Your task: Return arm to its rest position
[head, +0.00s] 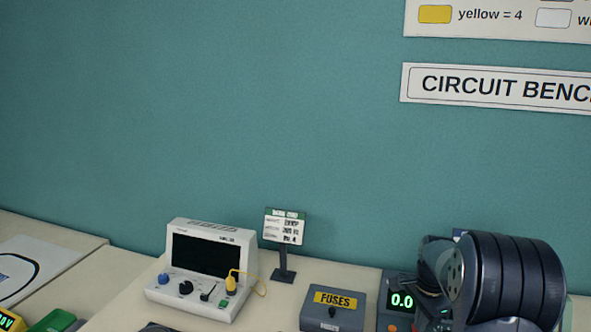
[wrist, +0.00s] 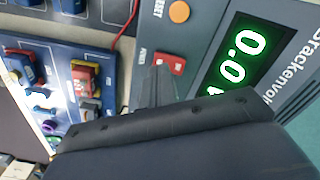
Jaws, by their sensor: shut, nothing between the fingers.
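My arm (head: 505,280) shows in the head view as a dark ribbed cylinder at the lower right, in front of the bench. In the wrist view my gripper (wrist: 160,85) shows as grey fingers together above its dark body, with nothing held. The fingertips are close beside a red switch (wrist: 170,63) on a grey meter (wrist: 205,45). I cannot tell whether they touch it. The meter's green display (wrist: 237,55) reads 0.0, and it also shows in the head view (head: 401,300), partly hidden by my arm.
A white oscilloscope-like unit (head: 205,268), a small sign (head: 284,228) and a grey FUSES box (head: 335,310) stand left of my arm. An orange button (wrist: 179,12) sits above the switch. A blue board with parts (wrist: 60,90) lies left in the wrist view.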

